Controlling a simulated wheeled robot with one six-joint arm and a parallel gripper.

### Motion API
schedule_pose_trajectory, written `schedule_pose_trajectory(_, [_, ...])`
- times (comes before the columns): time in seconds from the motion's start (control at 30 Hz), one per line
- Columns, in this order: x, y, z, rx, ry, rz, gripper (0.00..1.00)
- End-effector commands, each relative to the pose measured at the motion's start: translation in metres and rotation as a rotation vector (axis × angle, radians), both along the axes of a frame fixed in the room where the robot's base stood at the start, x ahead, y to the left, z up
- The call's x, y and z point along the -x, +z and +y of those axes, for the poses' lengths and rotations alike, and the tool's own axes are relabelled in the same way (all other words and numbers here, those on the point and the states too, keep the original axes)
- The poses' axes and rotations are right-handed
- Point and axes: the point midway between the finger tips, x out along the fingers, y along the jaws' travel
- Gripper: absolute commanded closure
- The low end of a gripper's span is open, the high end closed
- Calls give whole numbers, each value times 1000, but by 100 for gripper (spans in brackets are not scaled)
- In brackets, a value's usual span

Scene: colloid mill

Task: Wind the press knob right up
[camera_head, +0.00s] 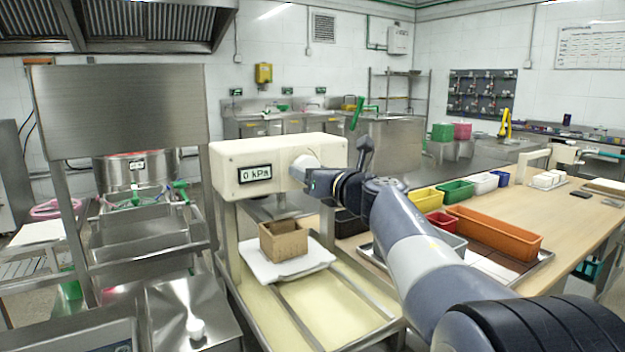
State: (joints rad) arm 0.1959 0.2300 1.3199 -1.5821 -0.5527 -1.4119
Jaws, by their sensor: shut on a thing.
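The press is a cream housing (240,155) with a display (255,174) that reads 0 kPa. The press knob (304,168) is a pale round part at the right end of the housing's front, partly hidden by my gripper. My gripper (317,181) is at the knob and shut on it; its fingers are small and hard to make out here. A brown box (284,241) with an open top stands on a white slab (262,268) below the housing, with a gap between them.
My arm reaches across the right half. A wooden table (560,215) on the right holds an orange tray (495,231) and several coloured bins. A steel stand with a panel (120,105) is at the left. A cream-coloured tray (340,310) lies below the press.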

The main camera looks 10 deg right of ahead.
Motion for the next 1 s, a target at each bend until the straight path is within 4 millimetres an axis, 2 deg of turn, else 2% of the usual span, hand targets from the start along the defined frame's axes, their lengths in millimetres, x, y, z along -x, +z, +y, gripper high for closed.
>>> schedule_pose_trajectory(0.4, [0, -1, 0, 237, 1, -76, 67])
schedule_pose_trajectory(1.0, [0, 0, 0, 298, 1, -95, 67])
